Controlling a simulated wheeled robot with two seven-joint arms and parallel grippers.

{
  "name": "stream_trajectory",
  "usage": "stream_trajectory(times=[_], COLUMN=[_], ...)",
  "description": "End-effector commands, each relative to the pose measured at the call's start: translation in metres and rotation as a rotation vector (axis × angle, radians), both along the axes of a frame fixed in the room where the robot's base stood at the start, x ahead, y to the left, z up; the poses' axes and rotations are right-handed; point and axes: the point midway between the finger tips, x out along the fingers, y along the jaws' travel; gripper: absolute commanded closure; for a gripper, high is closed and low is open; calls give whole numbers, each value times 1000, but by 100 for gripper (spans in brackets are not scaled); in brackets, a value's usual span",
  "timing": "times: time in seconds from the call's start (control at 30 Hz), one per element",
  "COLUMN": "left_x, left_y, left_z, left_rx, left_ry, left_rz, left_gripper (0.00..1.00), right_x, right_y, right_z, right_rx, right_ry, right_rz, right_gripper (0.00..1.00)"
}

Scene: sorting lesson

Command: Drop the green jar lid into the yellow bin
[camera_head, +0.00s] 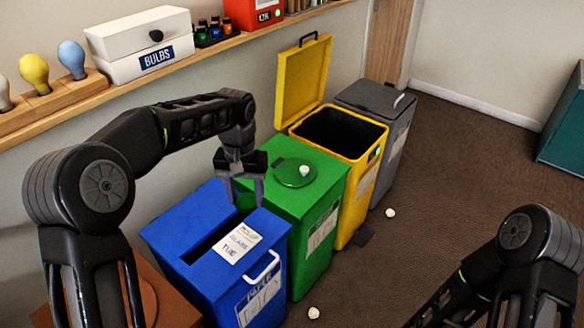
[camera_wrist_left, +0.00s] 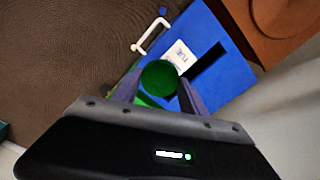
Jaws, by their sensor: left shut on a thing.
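The green jar lid (camera_wrist_left: 160,78) is a dark green disc between the fingers of my left gripper (camera_wrist_left: 158,95) in the left wrist view. My left gripper (camera_head: 242,194) is shut on it above the border between the blue and green bins. In the head view the lid is hard to separate from the green bin behind. The yellow bin (camera_head: 361,190) stands beyond the green bin, its hinged cover (camera_head: 303,80) raised and its dark opening exposed. The gripper is apart from it, to its left. My right arm shows at lower right, but its gripper is out of view.
The blue bin (camera_head: 165,237) with a slot and the green bin (camera_head: 312,215) with a round top plate stand nearer. A grey closed bin (camera_head: 398,135) is beyond the yellow one. Small white balls lie on the floor (camera_head: 390,213) and green bin (camera_head: 304,171). A shelf (camera_head: 120,88) runs along the wall.

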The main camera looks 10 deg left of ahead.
Motion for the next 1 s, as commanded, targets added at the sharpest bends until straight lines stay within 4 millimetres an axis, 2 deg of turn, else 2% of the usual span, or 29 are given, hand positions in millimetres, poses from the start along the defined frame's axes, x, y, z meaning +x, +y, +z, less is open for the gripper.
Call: stream_trajectory(times=[0.17, 0.3, 0.4, 0.5, 0.63, 1.0], left_x=[-15, -39, -59, -72, -79, -79], left_y=[0, 1, 1, 1, 0, 0], left_z=[-62, -121, -154, -174, -183, -183], left_rx=[13, 14, 8, 0, -5, -5], left_ry=[7, 8, 7, 5, 3, 2], left_rz=[-2, -3, -3, -2, 0, 0], left_gripper=[87, 87, 87, 87, 87, 87], right_x=[0, 0, 0, 0, 0, 0], right_y=[0, 0, 0, 0, 0, 0], right_z=[0, 0, 0, 0, 0, 0], right_rx=[0, 0, 0, 0, 0, 0], right_ry=[0, 0, 0, 0, 0, 0], right_rz=[0, 0, 0, 0, 0, 0], right_gripper=[100, 100, 100, 100, 100, 100])
